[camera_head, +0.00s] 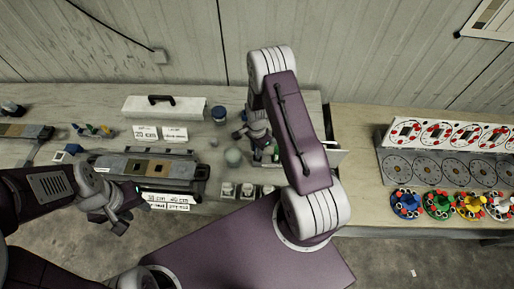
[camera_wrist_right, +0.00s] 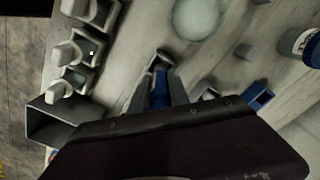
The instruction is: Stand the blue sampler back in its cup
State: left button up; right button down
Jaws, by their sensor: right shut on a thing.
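My right gripper (camera_wrist_right: 158,92) is shut on the blue sampler (camera_wrist_right: 160,86), which shows as a blue strip between the fingers in the right wrist view. A small open blue box-shaped piece (camera_wrist_right: 259,97) lies to the right of the fingers. In the head view my right gripper (camera_head: 257,143) is low over the table, and my arm partly hides it. My left gripper (camera_head: 127,212) is empty and looks open, in front of the grey tray.
A grey tray with a core liner (camera_head: 150,168) lies at left, with a white case (camera_head: 178,107) behind it. A blue-lidded jar (camera_head: 219,115) and a pale round item (camera_head: 234,157) stand near my right gripper. Several small holders (camera_head: 246,190) line the front edge.

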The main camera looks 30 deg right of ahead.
jog(key=shift+f+b, duration=1.3)
jog(key=shift+f, duration=0.6)
jog(key=c, duration=1.2)
grip_release()
jog(key=shift+o, duration=0.2)
jog(key=shift+r, duration=0.1)
notch_tip(320, 180, up, 7)
jog(key=p, duration=0.5)
